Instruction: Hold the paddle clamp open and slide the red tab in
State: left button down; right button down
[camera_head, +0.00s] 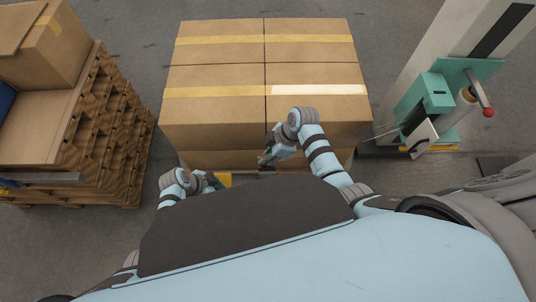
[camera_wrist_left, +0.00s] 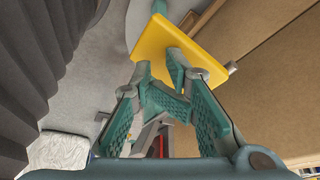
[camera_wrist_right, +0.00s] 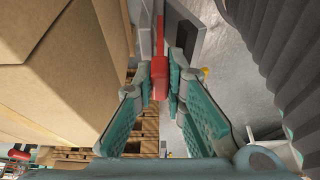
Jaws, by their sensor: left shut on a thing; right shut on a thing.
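My left gripper (camera_wrist_left: 163,86) is shut on a part of the paddle clamp, below its yellow paddle plate (camera_wrist_left: 205,52). The fingers hide the gripped part, and I cannot tell how wide the clamp stands open. A bit of the yellow plate (camera_head: 223,180) shows beside my left gripper (camera_head: 211,182) in the head view. My right gripper (camera_wrist_right: 160,80) is shut on the red tab (camera_wrist_right: 160,72), whose narrow red part reaches up past the fingertips beside a grey metal piece (camera_wrist_right: 184,30). In the head view my right gripper (camera_head: 267,160) is right of the left one, and the tab is too small to see.
Stacked taped cartons (camera_head: 265,70) stand just beyond both grippers. A wooden pallet (camera_head: 110,135) with cartons is at the left. A pale column with a teal bracket (camera_head: 437,92) and a red-knobbed lever (camera_head: 487,112) stands at the right. Grey floor lies between.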

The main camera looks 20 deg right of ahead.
jog(key=shift+f, duration=0.45)
jog(key=c, duration=1.6)
grip_release()
jog(key=shift+o, duration=0.2)
jog(key=o, duration=0.4)
jog(key=shift+r, duration=4.05)
